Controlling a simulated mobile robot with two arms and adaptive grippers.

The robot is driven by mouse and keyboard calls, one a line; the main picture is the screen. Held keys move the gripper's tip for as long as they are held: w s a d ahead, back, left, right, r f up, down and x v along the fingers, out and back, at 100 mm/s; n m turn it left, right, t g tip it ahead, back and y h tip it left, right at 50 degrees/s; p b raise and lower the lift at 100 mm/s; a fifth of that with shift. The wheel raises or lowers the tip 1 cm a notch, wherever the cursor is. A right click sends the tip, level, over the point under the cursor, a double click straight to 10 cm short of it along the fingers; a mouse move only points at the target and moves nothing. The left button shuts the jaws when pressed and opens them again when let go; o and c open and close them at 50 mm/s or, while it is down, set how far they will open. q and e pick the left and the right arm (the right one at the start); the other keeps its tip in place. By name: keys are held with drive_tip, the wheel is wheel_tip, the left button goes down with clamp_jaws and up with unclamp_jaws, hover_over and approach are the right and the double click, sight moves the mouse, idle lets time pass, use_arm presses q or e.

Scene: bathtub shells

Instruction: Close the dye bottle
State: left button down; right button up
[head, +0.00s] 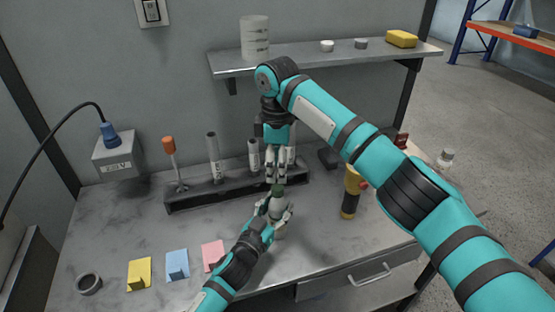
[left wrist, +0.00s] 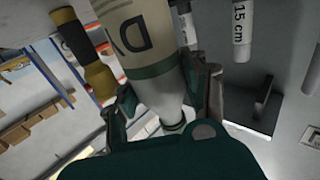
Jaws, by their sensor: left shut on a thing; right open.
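The dye bottle (head: 278,209) is pale and stands roughly upright at the middle of the bench, in front of the rack. A green cap (head: 277,190) shows at its top; I cannot tell whether it is seated on the neck or held just over it. My left gripper (head: 276,214) is shut around the bottle's body. The left wrist view shows the bottle (left wrist: 133,35) with part of its label, between the fingers (left wrist: 168,100). My right gripper (head: 276,178) is open, pointing down directly above the green cap, its fingertips very near it.
A dark rack (head: 235,188) with tubes and an orange-handled tool (head: 170,148) stands behind. A yellow-black flashlight-like object (head: 350,195) is at right. Yellow (head: 139,273), blue (head: 177,264) and pink (head: 213,254) notes lie at front left. A wall shelf (head: 320,57) hangs above.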

sight(277, 187)
drive_tip(key=shift+f, duration=3.2)
clamp_jaws()
drive_tip(key=m, duration=0.8)
drive_tip(key=shift+m, duration=0.4)
drive_tip(key=shift+o, duration=0.7)
unclamp_jaws()
drive_tip(key=shift+r, duration=0.1)
